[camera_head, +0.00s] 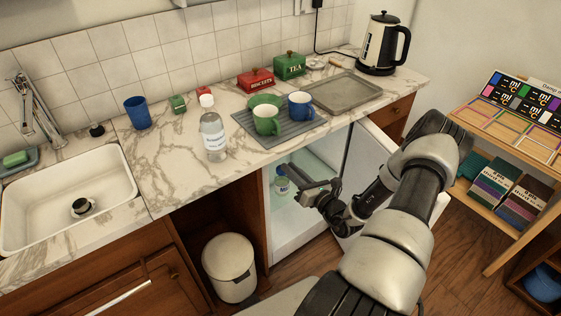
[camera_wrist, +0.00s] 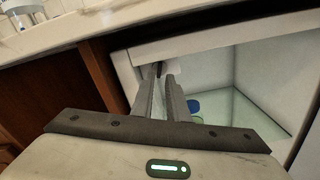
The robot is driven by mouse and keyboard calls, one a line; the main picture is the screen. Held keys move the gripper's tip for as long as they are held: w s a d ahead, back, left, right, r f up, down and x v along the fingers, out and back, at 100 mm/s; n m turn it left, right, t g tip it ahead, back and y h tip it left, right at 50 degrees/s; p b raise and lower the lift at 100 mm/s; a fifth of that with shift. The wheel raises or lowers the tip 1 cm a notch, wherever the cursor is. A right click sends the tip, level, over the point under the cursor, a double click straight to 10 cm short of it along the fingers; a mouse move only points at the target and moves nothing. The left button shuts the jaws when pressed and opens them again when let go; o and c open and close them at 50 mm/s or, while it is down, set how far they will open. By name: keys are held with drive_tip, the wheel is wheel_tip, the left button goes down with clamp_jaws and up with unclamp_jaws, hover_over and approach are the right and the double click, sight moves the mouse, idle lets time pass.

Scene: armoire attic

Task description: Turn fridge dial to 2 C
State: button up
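The small white fridge (camera_head: 289,227) stands under the counter with its door (camera_head: 367,160) open to the right. My gripper (camera_head: 290,180) is at the fridge opening in the head view. In the wrist view, the two fingers of my gripper (camera_wrist: 162,73) point at the top inner edge of the fridge (camera_wrist: 215,38), with a narrow gap between them. A small pale part (camera_wrist: 168,68) shows at the fingertips; it may be the dial, but its marks are not readable. I cannot tell whether the fingers touch or grip it.
A bottle with a blue cap (camera_head: 282,184) stands inside the fridge near my gripper. A white bin (camera_head: 230,266) is left of the fridge. The counter (camera_head: 180,170) above holds a water bottle (camera_head: 213,135), mugs on a mat and a tray (camera_head: 345,92).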

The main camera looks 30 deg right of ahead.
drive_tip(key=w+a, duration=0.1)
drive_tip(key=w, duration=0.5)
drive_tip(key=shift+b, duration=0.35)
drive_tip(key=shift+c, duration=0.4)
clamp_jaws()
drive_tip(key=n, duration=0.4)
drive_tip(key=shift+a+n+p, duration=0.1)
drive_tip(key=shift+n+p, duration=0.2)
drive_tip(key=shift+p, duration=0.05)
drive_tip(key=shift+o, duration=0.4)
unclamp_jaws()
